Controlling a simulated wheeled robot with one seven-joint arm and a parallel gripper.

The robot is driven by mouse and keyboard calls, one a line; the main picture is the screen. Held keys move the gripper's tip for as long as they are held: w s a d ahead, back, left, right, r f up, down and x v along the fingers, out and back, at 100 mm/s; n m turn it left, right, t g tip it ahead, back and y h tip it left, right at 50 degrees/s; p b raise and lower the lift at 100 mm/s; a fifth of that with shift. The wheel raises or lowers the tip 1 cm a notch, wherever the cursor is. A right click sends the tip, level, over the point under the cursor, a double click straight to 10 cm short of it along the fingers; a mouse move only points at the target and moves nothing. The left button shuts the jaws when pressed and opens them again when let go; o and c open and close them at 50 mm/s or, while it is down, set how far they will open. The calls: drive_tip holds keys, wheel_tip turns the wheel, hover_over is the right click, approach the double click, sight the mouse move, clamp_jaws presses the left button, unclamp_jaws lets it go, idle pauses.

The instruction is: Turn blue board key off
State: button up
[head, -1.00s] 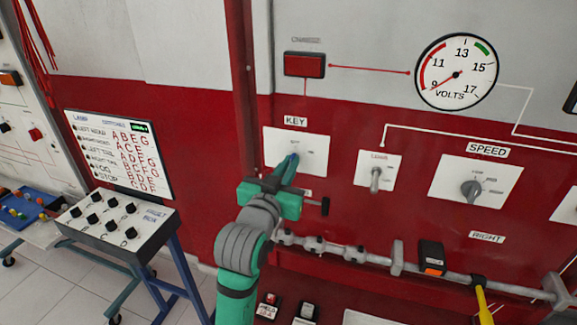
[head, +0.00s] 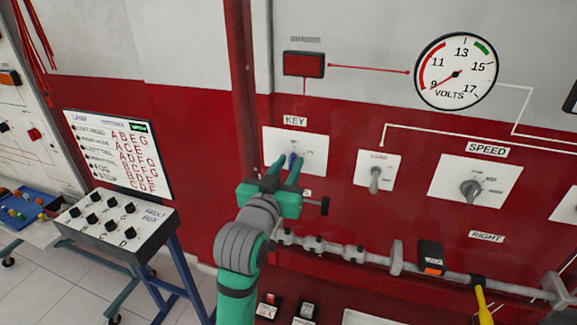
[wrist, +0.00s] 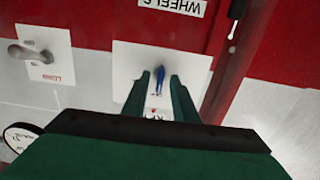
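The blue key (head: 292,159) sits in a white switch plate (head: 316,145) under a KEY label on the red board. In the wrist view the key (wrist: 160,75) stands roughly in line with the fingers. My gripper (head: 287,164) is open, with one finger on each side of the key. In the wrist view the gripper (wrist: 159,85) shows gaps between its fingers and the key. The plate's small position marks are too blurred to read, and the gripper hides the plate's lower edge.
A lever switch (head: 375,177) and a SPEED knob (head: 471,189) are right of the key. A grey rail (head: 355,254) with a yellow-handled tool (head: 483,303) runs below. A VOLTS gauge (head: 457,71) is above right. A fault box (head: 110,222) stands left.

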drive_tip(key=v, duration=1.1)
drive_tip(key=shift+w, duration=0.1)
drive_tip(key=s+d+f+n+y, duration=0.1)
drive_tip(key=s+f+n+y, duration=0.4)
drive_tip(key=f, duration=0.8)
drive_tip(key=s+d+f+n, duration=0.2)
drive_tip(key=s+f, duration=0.4)
drive_tip(key=f, duration=0.8)
drive_tip(key=s+f+m+g, duration=0.1)
drive_tip(key=s+f, duration=0.3)
drive_tip(key=s, duration=0.9)
drive_tip(key=s+f+m, duration=0.2)
drive_tip(key=s+f, duration=0.2)
drive_tip(key=s, duration=0.9)
drive_tip(key=shift+s+d+m+g+y, duration=0.2)
drive_tip(key=shift+s+m+g+y, duration=0.1)
drive_tip(key=shift+s+g, duration=0.1)
